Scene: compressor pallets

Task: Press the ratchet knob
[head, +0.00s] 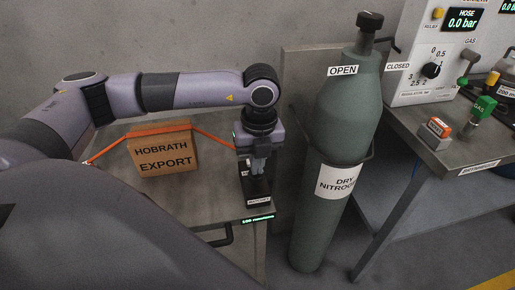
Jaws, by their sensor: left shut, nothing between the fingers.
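A dark device (256,188) with a small white label, which I take to be the ratchet, stands near the right front of the metal bench. Its knob is mostly hidden by my left gripper, and I cannot make it out clearly. My left gripper (259,168) points down right over the device with its fingers shut and nothing between them. I cannot tell whether the fingertips touch the knob. My right gripper is out of view.
A green display (258,219) sits on the bench's front edge. A tall green nitrogen cylinder (340,120) stands close right of the bench. Further right, a table (440,150) holds a gauge panel (425,60), a small orange-and-white block (436,131) and a green GAS fitting (483,107).

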